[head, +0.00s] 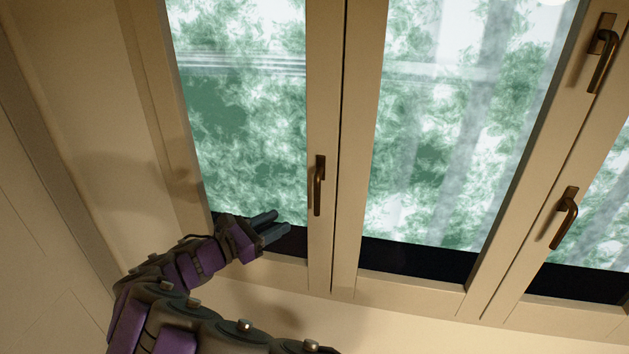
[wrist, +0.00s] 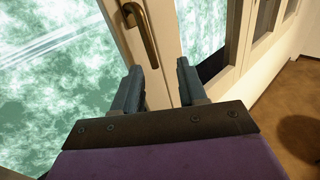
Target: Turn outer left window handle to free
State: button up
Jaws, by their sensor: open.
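The outer left window handle (head: 318,187) is a brown metal lever on the pale frame of the leftmost window. In the head view its grip hangs down along the frame. It also shows in the wrist view (wrist: 141,30), above and ahead of the fingers. My gripper (head: 276,227) is open and empty, below and left of the handle in the head view, apart from it. In the wrist view the two dark fingers of my gripper (wrist: 160,80) stand apart, with the frame post seen between them.
Two more brown handles, an upper one (head: 602,57) and a lower one (head: 564,219), sit on the frames to the right. Glass panes (head: 445,140) show green foliage. A pale wall (head: 80,150) lies to the left. A brown floor (wrist: 285,115) shows right in the wrist view.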

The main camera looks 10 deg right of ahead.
aim_at(316, 194)
jog(key=shift+n+t+y, duration=0.3)
jog(key=shift+n+t, duration=0.3)
jog(key=shift+n, duration=0.1)
jog(key=x, duration=0.5)
jog(key=w+p+x, duration=0.1)
jog(key=x, duration=0.4)
jog(key=a+p+x, duration=0.1)
jog(key=x, duration=0.4)
jog(key=shift+w+d+f, duration=0.2)
jog(key=shift+w+d, duration=0.05)
jog(key=shift+w, duration=0.15)
jog(key=shift+c, duration=0.3)
grip_shut()
jog(key=shift+r, duration=0.1)
